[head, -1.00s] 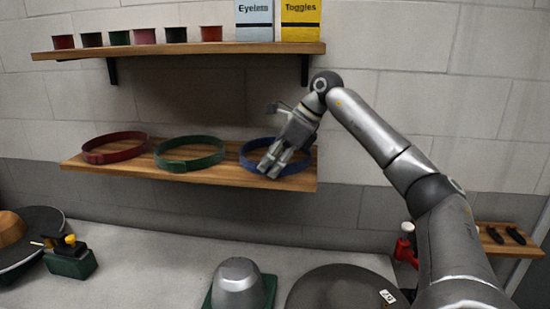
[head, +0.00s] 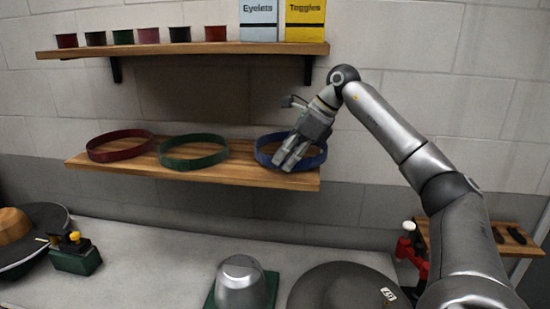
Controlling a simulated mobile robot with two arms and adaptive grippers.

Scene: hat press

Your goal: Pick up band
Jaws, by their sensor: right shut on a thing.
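A blue band (head: 317,161) is at the right end of the lower wooden shelf (head: 215,175), and its right side reaches past the shelf's end. My right gripper (head: 285,166) comes from the upper right and is shut on the front of this band, hiding part of it. Whether the band is clear of the board is hard to tell. A green band (head: 190,164) lies at the middle of the shelf and a red band (head: 118,157) at its left. My left gripper is not in view.
The upper shelf (head: 190,48) above holds several small cups, a blue Eyelets box (head: 258,20) and a yellow Toggles box (head: 304,20). Below, the counter (head: 165,262) carries a brimmed hat (head: 20,235), a metal dome (head: 240,280) and a dark round disc (head: 345,290).

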